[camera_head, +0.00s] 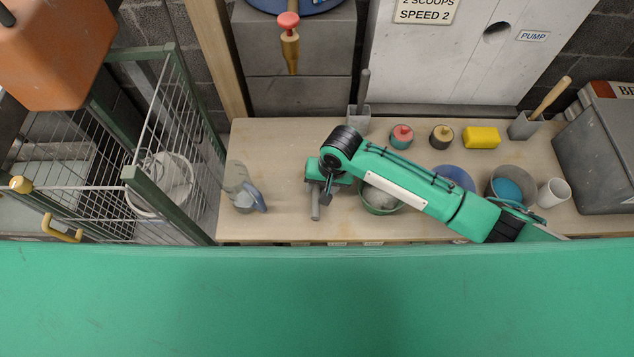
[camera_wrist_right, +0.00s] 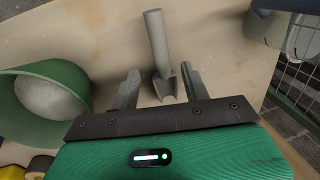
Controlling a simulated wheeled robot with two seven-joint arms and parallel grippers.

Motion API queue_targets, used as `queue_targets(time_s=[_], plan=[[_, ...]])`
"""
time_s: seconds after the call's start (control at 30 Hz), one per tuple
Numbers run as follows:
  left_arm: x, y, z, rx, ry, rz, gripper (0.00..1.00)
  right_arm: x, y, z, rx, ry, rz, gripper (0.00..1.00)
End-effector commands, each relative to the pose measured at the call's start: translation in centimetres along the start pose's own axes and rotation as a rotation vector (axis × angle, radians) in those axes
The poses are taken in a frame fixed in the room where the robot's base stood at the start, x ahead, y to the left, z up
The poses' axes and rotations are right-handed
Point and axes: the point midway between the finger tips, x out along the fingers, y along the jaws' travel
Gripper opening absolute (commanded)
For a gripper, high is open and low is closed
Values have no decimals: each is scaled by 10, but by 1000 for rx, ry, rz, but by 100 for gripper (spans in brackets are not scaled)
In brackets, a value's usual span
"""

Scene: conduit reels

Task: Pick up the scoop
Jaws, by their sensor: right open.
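My right gripper (camera_head: 327,190) is open above the left part of the wooden bench. A grey tool with a round handle (camera_head: 315,208) shows just below it. In the right wrist view the handle (camera_wrist_right: 156,38) points away and a small metal end lies between the two open fingers (camera_wrist_right: 160,73), with gaps on both sides. A scoop-like grey piece with a dark handle (camera_head: 364,88) stands at the back, and another has a wooden handle (camera_head: 551,96). My left gripper is out of view.
A green bowl with pale powder (camera_head: 381,204) is right of the gripper, partly under my arm; it also shows in the wrist view (camera_wrist_right: 70,70). A clear jug (camera_head: 240,185) stands left. Red and tan pots, a yellow block (camera_head: 481,138), buckets and a white cup (camera_head: 553,192) are right.

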Motion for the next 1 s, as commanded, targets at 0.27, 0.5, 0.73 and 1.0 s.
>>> queue_targets(time_s=[0.27,0.5,0.73,1.0], plan=[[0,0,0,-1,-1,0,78,24,-1,2,-1,-1,-1,47],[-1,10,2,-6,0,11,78,58,-2,10,0,-1,0,47],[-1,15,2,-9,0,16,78,71,-2,10,-2,1,-2,47],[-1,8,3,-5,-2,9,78,70,-2,10,-2,1,-2,21]])
